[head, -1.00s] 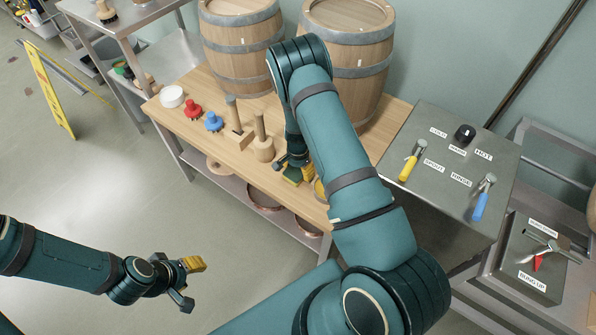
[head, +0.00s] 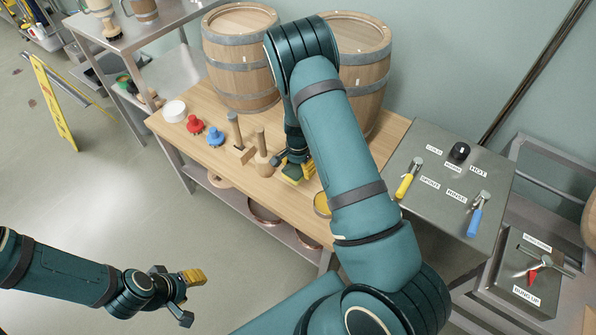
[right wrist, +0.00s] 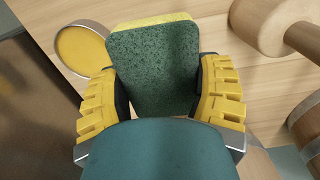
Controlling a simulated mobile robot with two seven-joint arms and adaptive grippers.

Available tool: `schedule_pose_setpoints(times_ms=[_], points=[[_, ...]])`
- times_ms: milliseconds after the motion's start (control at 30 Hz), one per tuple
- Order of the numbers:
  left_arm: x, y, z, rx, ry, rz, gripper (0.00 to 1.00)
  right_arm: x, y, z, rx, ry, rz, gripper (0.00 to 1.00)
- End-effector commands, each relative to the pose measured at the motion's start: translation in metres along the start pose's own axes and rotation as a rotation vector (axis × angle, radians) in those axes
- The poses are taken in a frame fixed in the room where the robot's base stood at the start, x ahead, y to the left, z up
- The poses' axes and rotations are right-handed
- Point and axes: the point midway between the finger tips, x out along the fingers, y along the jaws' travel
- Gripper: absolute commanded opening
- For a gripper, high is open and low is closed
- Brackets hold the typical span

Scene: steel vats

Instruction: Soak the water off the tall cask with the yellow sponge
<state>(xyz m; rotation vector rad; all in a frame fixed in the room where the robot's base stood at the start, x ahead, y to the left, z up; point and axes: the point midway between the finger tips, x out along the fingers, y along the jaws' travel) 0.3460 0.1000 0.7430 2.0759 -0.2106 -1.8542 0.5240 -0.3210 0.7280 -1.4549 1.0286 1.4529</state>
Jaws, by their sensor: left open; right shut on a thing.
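The yellow sponge (right wrist: 152,68) has a green scouring side that faces my right wrist camera. My right gripper (head: 295,170) is shut on it, with a yellow finger on each side, above the wooden table. Two wooden casks with grey hoops stand at the back of the table. The right one (head: 372,80) looks the taller; my right arm hides part of it. I cannot make out water on either. My left gripper (head: 188,298) is open and empty over the floor, at lower left.
A round yellow-filled tin (right wrist: 82,50) is beside the sponge. A steel tap panel (head: 430,205) is at right.

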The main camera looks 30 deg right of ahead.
Motion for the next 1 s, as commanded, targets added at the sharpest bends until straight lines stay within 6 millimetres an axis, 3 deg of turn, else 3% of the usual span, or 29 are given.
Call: schedule_pose_setpoints(times_ms=[233, 267, 333, 367, 667, 867, 1000], points=[[0.0, 0.0, 0.0, 0.0, -0.001, 0.0, 0.47, -0.001, 0.001, 0.0, 0.0, 0.0, 0.001, 0.57], [0.0, 0.0, 0.0, 0.0, -0.001, 0.0, 0.47, -0.001, 0.001, 0.0, 0.0, 0.0, 0.001, 0.67], [0.0, 0.0, 0.0, 0.0, -0.001, 0.0, 0.47, -0.001, 0.001, 0.0, 0.0, 0.0, 0.001, 0.42], [0.0, 0.0, 0.0, 0.0, -0.001, 0.0, 0.47, -0.001, 0.001, 0.0, 0.0, 0.0, 0.001, 0.39], [0.0, 0.0, 0.0, 0.0, -0.001, 0.0, 0.47, -0.008, -0.001, 0.007, -0.049, -0.001, 0.001, 0.39], [-0.002, 0.001, 0.0, 0.0, 0.0, 0.0, 0.47, -0.053, -0.004, 0.052, -0.368, -0.006, 0.0, 0.38], [-0.012, 0.004, -0.002, -0.001, 0.002, 0.0, 0.47, -0.103, 0.002, 0.098, -0.709, -0.007, 0.0, 0.38]])
